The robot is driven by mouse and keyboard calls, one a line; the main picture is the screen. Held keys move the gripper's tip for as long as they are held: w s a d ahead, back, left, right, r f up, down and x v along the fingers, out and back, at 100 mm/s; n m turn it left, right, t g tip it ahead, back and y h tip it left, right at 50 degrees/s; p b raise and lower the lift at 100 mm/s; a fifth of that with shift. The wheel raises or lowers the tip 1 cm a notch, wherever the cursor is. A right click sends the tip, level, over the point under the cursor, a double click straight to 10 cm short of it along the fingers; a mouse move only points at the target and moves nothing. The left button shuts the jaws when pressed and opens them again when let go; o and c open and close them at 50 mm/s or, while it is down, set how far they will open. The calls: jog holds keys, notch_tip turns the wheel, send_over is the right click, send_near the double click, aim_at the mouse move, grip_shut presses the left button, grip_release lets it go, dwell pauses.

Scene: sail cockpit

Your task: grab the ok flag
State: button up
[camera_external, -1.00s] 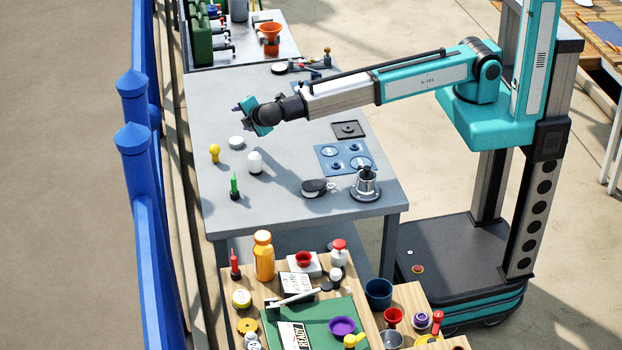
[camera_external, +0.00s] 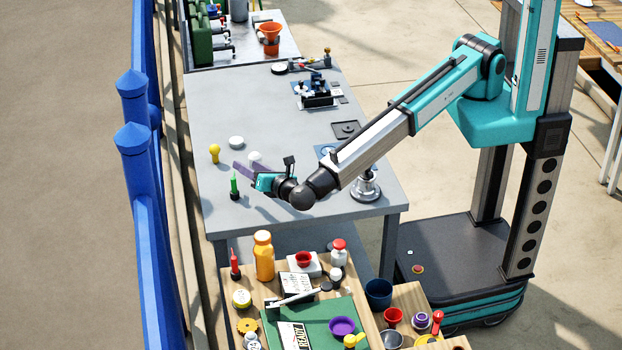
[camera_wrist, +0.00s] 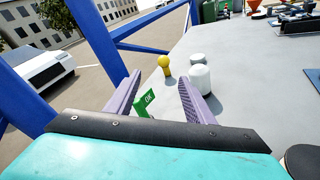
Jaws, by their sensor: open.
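The ok flag (camera_wrist: 147,101) is a small green flag marked OK in the wrist view, between the two purple fingers of my gripper (camera_wrist: 160,92). In the external view the green flag (camera_external: 234,187) stands upright near the left edge of the grey table. My gripper (camera_external: 249,174) is open there, low over the table, with its fingers pointing left at the flag. The fingers stand on either side of the flag in the wrist view; I cannot tell whether they touch it. The lower part of the flag is hidden by my gripper in the wrist view.
A yellow knobbed piece (camera_external: 215,153) and a white round lid (camera_external: 236,142) stand behind the flag. A white jar (camera_wrist: 200,80) is just right of the fingers. Blue railing (camera_external: 140,200) runs along the table's left side.

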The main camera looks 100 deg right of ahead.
aim_at(235, 180)
jog(key=a+f+n, duration=0.1)
jog(key=a+n, duration=0.1)
jog(key=a+f+n+t, duration=0.1)
jog(key=a+n, duration=0.1)
jog(key=a+f+n+t, duration=0.1)
jog(key=a+f+n, duration=0.1)
jog(key=shift+w+a+h+b, duration=0.25)
jog(key=shift+w+h+b, duration=0.05)
jog(key=shift+w+b, duration=0.1)
jog(key=shift+s, duration=0.1)
jog(key=shift+w+d, duration=0.35)
jog(key=shift+d, duration=0.2)
jog(key=shift+x, duration=3.15)
grip_shut()
